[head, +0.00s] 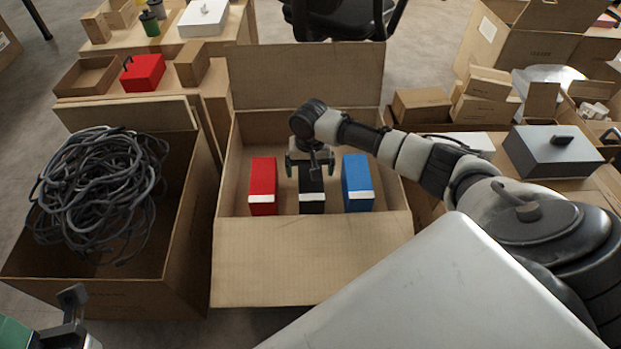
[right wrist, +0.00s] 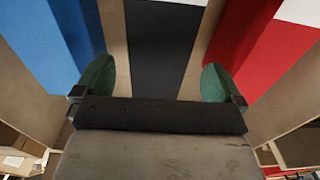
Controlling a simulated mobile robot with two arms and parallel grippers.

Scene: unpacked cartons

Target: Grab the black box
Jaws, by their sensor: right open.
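The black box (head: 311,186) stands in the open carton (head: 311,260) between a red box (head: 263,179) and a blue box (head: 356,176). It has a white band at its near end. My right gripper (head: 311,166) is over the far part of the black box, and its wrist hides some of it. In the right wrist view the black box (right wrist: 160,45) lies ahead between the two green fingertips of the open gripper (right wrist: 157,82). Clear gaps show on both sides of the box.
A carton of tangled grey cable (head: 100,190) stands at the left. The middle carton's raised back flap (head: 305,75) stands behind the right gripper. A grey box with a black handle (head: 552,150) sits at the right. A partly cut-off green item (head: 15,334) is at lower left.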

